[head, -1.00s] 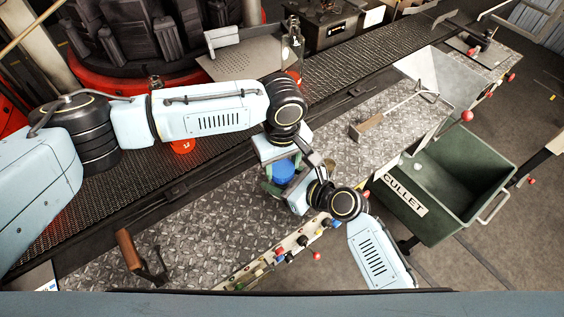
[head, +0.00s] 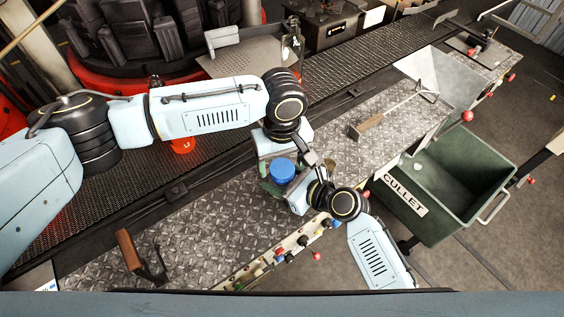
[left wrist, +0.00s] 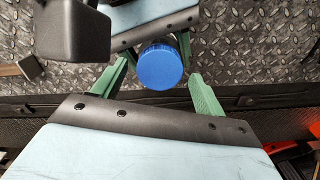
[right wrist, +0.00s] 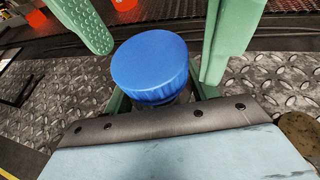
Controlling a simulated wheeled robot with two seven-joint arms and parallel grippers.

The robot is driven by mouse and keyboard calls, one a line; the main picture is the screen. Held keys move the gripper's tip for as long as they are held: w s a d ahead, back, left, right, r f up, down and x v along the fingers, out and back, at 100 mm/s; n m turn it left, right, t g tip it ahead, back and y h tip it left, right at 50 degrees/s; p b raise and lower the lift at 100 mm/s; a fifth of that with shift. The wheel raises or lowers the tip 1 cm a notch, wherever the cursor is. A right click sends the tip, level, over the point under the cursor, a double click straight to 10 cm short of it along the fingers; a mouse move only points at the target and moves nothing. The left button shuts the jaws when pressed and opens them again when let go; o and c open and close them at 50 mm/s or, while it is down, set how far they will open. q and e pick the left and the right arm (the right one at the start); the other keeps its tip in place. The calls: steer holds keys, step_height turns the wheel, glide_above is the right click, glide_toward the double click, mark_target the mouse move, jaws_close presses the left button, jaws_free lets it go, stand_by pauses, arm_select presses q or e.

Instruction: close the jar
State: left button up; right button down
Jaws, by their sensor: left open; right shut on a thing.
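The blue lid (head: 283,170) sits on top of the jar, whose body is mostly hidden by the lid and my right gripper. The lid also shows in the left wrist view (left wrist: 160,66) and the right wrist view (right wrist: 151,66), where it looks roughly square on the jar. My right gripper (right wrist: 160,92) is shut on the jar just below the lid. My left gripper (left wrist: 157,72) is open, its green fingers apart on either side of the lid, with visible gaps. I cannot tell how tight the lid is.
A wooden-ended tool (head: 368,125) lies to the right, and a brown-handled tool (head: 130,250) at front left. A knobbed rail (head: 275,255) runs along the front edge. A green cullet bin (head: 450,185) stands at right.

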arm_select(q)
steer(key=shift+r, duration=1.7)
steer(key=o, duration=0.6)
step_height(320, 180, up, 12)
arm_select(e)
steer(key=shift+c, duration=1.9)
jaws_free()
